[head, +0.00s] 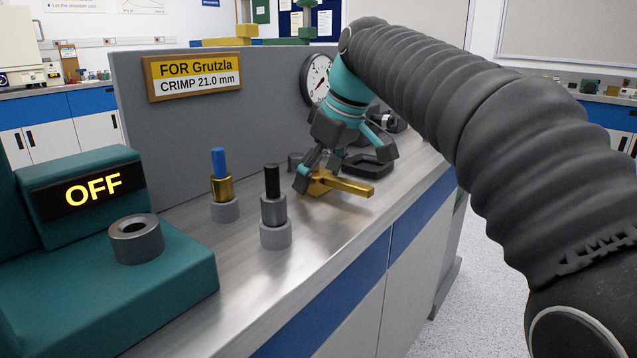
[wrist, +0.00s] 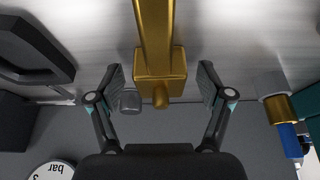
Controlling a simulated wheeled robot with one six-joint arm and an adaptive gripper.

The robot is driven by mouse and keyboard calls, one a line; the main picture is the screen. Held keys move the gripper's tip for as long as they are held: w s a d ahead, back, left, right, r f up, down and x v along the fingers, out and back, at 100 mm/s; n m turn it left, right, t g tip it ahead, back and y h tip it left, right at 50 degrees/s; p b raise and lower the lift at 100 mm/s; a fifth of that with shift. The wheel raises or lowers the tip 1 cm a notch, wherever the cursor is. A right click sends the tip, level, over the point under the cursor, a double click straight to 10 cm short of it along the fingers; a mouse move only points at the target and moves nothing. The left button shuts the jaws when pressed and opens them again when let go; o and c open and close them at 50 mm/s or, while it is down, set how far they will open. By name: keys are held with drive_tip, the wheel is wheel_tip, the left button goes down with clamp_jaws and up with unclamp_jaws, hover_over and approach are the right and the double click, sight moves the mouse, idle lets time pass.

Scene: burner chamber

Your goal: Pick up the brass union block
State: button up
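The brass union block (head: 340,184) lies on the metal bench top, its long bar pointing right in the head view. My gripper (head: 317,172) is down at the block's thicker end, reaching over it from above. In the wrist view the block (wrist: 158,60) sits between the two fingers of my gripper (wrist: 160,82), with a visible gap on each side. The fingers are open and do not touch it there. The fingers partly hide the block's thick end in the head view.
Two stacked fittings, one with a blue top (head: 219,163) and one with a black top (head: 272,182), stand left of my gripper. A small grey cylinder (wrist: 130,101) is close by one finger. A dark tray-like part (head: 368,165) and a gauge (head: 317,80) are behind.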

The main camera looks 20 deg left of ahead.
sight(323, 173)
clamp_jaws()
drive_tip(key=shift+r, duration=0.2)
drive_tip(key=shift+r, duration=0.6)
drive_tip(key=v, duration=0.3)
drive_tip(key=shift+w+a+r, duration=0.1)
drive_tip(key=shift+r, duration=0.1)
drive_tip(key=s+d+r, duration=0.3)
drive_tip(key=d+r, duration=0.3)
drive_tip(key=d, duration=0.4)
drive_tip(key=shift+s+r, duration=0.15)
drive_tip(key=shift+s, duration=0.2)
drive_tip(key=shift+d, duration=0.15)
drive_tip(key=c, duration=0.5)
unclamp_jaws()
drive_tip(key=shift+c, duration=0.2)
clamp_jaws()
